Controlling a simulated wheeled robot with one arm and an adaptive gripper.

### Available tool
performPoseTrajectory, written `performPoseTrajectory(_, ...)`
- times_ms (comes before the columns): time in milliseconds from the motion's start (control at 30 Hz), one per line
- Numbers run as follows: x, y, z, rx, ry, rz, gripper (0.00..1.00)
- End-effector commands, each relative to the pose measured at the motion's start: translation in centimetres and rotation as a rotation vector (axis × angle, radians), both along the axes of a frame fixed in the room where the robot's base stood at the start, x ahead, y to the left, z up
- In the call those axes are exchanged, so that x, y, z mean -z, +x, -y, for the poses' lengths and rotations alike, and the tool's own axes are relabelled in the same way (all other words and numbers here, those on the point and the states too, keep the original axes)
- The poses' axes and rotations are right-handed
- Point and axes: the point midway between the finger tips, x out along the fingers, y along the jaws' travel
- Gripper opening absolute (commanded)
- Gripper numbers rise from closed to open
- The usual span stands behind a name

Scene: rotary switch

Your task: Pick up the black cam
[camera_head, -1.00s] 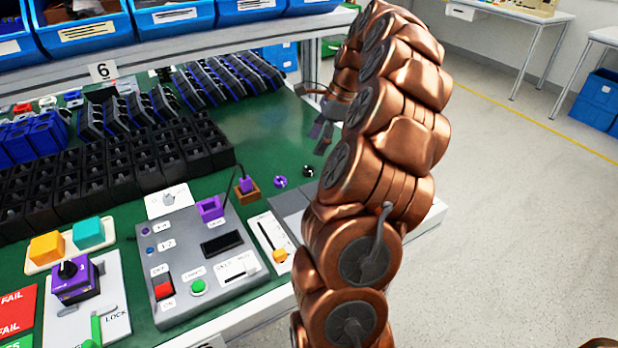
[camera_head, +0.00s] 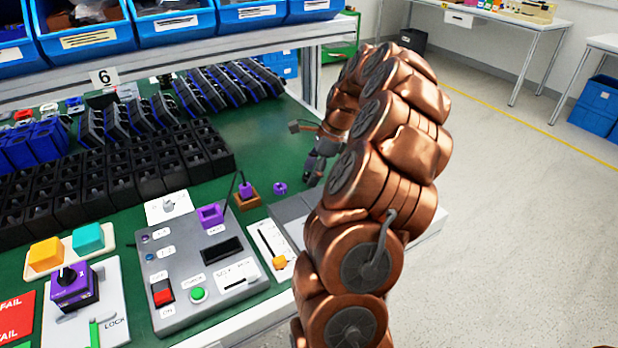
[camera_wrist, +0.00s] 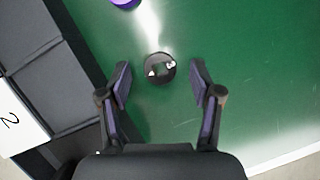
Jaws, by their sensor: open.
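The black cam (camera_wrist: 160,68) is a small dark round piece with a centre hole and pale marks, lying on the green tabletop in the wrist view. My gripper (camera_wrist: 161,75) is open, with one finger on each side of the cam and clear space between each fingertip and it. I cannot tell how high the fingertips are above the table. In the head view my gripper (camera_head: 318,165) is over the table's right part, partly behind my copper arm. The black cam is hidden there.
A purple cam (camera_head: 280,188) lies near my gripper; a purple round piece (camera_wrist: 124,2) shows at the wrist view's top edge. A grey tray (camera_wrist: 62,75) is close on the left. The grey control box (camera_head: 205,262) stands in front. Green table is free around the cam.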

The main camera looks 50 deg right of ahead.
Motion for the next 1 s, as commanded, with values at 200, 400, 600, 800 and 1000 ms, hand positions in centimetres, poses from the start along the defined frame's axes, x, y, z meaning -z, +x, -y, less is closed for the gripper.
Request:
performPoseTrajectory(200, 0.03, 0.02, -0.02, 0.0, 0.0, 0.0, 0.62)
performPoseTrajectory(400, 0.03, 0.01, -0.03, 0.0, 0.0, 0.0, 0.41)
performPoseTrajectory(600, 0.03, 0.01, -0.03, 0.0, 0.0, 0.0, 0.21)
performPoseTrajectory(800, 0.03, 0.01, -0.03, 0.0, 0.001, -0.001, 0.21)
performPoseTrajectory(1000, -0.69, 0.05, 0.04, 0.001, -0.002, 0.001, 0.21)
